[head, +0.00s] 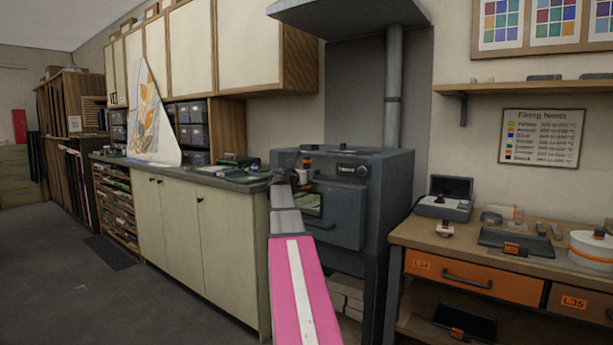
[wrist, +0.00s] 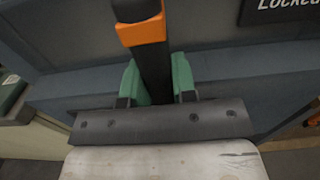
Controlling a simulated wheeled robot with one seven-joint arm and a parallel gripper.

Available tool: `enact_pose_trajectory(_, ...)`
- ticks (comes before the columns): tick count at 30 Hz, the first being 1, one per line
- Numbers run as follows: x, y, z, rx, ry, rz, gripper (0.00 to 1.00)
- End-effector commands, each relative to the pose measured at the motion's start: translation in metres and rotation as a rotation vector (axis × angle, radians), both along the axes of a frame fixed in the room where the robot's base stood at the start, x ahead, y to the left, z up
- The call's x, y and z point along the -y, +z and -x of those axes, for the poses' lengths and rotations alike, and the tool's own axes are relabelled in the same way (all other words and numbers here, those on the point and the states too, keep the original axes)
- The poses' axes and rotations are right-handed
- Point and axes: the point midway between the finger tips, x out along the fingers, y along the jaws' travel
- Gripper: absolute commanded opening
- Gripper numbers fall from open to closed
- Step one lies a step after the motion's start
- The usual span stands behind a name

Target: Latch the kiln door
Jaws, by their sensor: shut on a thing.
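The kiln (head: 390,185) is a dark blue-grey box on a stand in the head view, and its front door (head: 342,226) looks closed against the body. In the wrist view a dark latch lever (wrist: 154,65) with an orange band (wrist: 141,30) runs up from between my fingers. My gripper (wrist: 158,82) has its green fingertips pressed on both sides of this lever. A dark plate with the word LOCKED (wrist: 284,6) shows at the upper right of the wrist view, apart from the lever. In the head view my arm hides part of the kiln front.
A cream cabinet with a grey worktop (head: 215,176) stands left of the kiln. A hood (head: 350,14) hangs above. The floor (head: 95,300) at the left is clear.

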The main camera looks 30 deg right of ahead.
Motion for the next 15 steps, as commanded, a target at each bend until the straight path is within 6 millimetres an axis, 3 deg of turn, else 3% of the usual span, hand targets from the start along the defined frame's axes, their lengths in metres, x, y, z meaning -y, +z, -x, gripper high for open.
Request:
enact_pose_trajectory(12,-0.0009,-0.0020,0.0013,-0.013,-0.001,0.002,0.00)
enact_pose_trajectory(13,-0.0009,-0.0020,0.0013,-0.013,-0.001,0.002,0.32)
enact_pose_trajectory(15,-0.0008,-0.0017,0.0013,-0.012,-0.001,0.002,0.51)
